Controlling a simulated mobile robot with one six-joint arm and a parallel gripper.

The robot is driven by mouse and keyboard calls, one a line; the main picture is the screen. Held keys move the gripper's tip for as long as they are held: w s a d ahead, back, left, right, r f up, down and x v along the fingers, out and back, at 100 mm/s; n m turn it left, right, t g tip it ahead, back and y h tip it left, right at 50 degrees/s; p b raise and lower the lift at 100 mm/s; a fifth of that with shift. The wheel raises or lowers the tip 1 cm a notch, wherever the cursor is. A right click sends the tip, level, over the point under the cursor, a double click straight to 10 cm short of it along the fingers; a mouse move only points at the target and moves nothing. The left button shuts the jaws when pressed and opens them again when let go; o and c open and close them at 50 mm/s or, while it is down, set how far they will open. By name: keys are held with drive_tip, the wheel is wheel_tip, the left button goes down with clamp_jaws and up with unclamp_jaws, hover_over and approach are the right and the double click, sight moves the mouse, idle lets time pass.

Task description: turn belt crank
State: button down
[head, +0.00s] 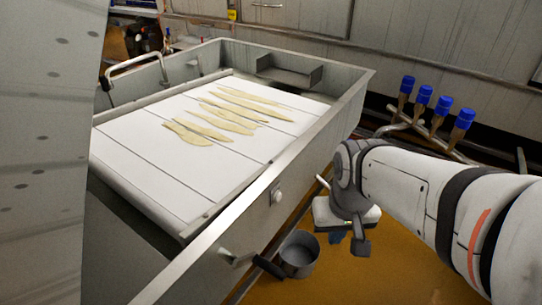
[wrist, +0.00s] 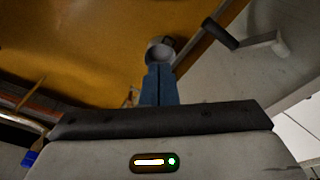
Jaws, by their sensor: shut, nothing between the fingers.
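The belt crank (head: 239,258) sticks out from the near side wall of the metal trough, with a dark grip at its end. In the wrist view the crank's dark grip (wrist: 220,33) is at upper right, joined to a pale metal arm. My gripper (head: 338,238) is to the right of the crank, over the orange floor, apart from it. In the wrist view the blue fingers of my gripper (wrist: 158,69) are together, with nothing between them. The white belt (head: 135,165) lies in the trough and carries several pale yellow strips.
A grey round pot (head: 300,254) is on the floor close to the crank's grip; it also shows beyond my fingertips in the wrist view (wrist: 160,53). A small knob (head: 277,196) sits on the trough wall. Blue-capped posts (head: 442,105) stand at back right. Orange floor (head: 330,285) is open at the front.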

drive_tip(key=w+a+f+n+g+y, duration=0.2)
drive_tip(key=w+a+n+g, duration=0.1)
drive_tip(key=w+n, duration=0.25)
drive_tip(key=w+a+f+n+g+y, duration=0.1)
drive_tip(key=w+a+f+n+g, duration=0.2)
drive_tip(key=w+n, duration=0.3)
drive_tip(key=s+a+f+m+b, duration=0.1)
drive_tip(key=s+a+f+b, duration=0.2)
drive_tip(key=f, duration=0.7)
drive_tip(key=shift+s+a+f, duration=0.4)
drive_tip(key=shift+s+a, duration=0.5)
drive_tip(key=shift+s, duration=0.5)
drive_tip(key=shift+f+g+y+b, duration=0.25)
drive_tip(key=shift+g+y+b, duration=0.05)
drive_tip(key=shift+y, duration=0.1)
drive_tip(key=shift+f, duration=0.15)
